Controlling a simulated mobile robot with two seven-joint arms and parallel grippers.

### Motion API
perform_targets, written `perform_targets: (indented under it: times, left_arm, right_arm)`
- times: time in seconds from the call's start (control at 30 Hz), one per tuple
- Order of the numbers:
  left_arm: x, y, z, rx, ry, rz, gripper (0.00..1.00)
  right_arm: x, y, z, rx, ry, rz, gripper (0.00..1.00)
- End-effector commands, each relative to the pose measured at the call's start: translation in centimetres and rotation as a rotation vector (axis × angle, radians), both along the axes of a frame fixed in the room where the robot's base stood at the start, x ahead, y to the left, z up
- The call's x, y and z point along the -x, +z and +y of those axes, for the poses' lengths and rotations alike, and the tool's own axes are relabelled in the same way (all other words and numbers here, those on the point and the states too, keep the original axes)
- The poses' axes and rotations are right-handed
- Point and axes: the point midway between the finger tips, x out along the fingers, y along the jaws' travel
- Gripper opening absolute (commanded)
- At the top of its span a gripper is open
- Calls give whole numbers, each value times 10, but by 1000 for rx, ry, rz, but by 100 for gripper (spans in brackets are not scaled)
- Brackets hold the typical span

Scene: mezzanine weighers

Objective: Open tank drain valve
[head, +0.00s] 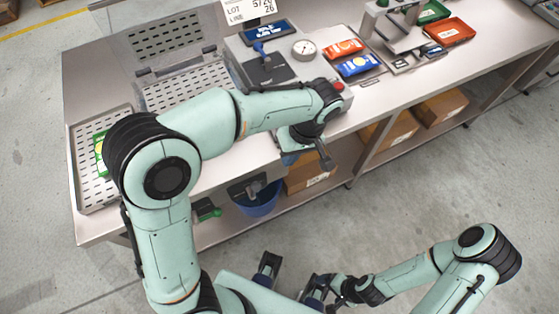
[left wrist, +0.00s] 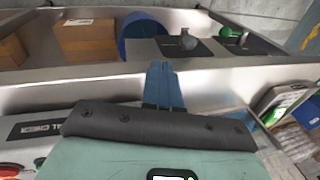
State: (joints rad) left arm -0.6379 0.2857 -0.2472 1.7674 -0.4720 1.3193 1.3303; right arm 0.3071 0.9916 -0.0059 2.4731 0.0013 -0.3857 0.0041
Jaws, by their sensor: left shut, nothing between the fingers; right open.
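A green handle (head: 207,213) shows under the front edge of the bench, left of the blue bucket (head: 262,203); the handle (left wrist: 230,32) also shows at the top right of the left wrist view. Beside it is a grey knob (left wrist: 188,40) on a dark panel. I cannot tell which of these is the drain valve, or its position. My left gripper (head: 289,159) is shut and empty at the bench's front edge; its blue fingers (left wrist: 163,68) point toward the bucket, apart from the handle and knob. My right gripper (head: 291,277) is open and empty, low in front of the bench.
The bench (head: 225,165) holds a perforated tray (head: 88,140), a dial gauge (head: 305,48), a blue lever (head: 259,47), packets and a red bin (head: 450,31). Cardboard boxes (head: 312,172) stand on the shelf below. Floor at the right is clear.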

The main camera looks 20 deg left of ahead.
Motion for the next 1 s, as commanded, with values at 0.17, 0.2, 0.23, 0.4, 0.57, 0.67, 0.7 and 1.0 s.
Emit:
perform_targets:
  times: [0.17, 0.2, 0.23, 0.4, 0.57, 0.67, 0.7, 1.0]
  left_arm:
    - [6, -35, 8, -2, 1, 8, 0]
    - [7, -44, 10, -1, 0, 8, 0]
    - [8, -50, 11, -2, 0, 9, 0]
    - [13, -86, 18, -1, -1, 8, 0]
    - [25, -95, 35, 2, -1, 4, 0]
    - [31, -98, 43, 1, 0, 4, 0]
    - [33, -99, 45, 1, 0, 4, 0]
    - [36, -100, 48, 2, -2, 3, 0]
  right_arm:
    - [2, -6, 0, 0, 0, 3, 88]
    - [3, -8, 0, 0, 0, 3, 88]
    - [3, -9, 0, 0, 0, 4, 88]
    - [5, -14, 0, 0, 0, 6, 88]
    - [5, -14, 0, 0, 0, 6, 88]
    - [5, -14, 0, 0, 0, 6, 88]
    - [5, -14, 0, 0, 0, 6, 88]
    - [5, -14, 0, 0, 0, 6, 88]
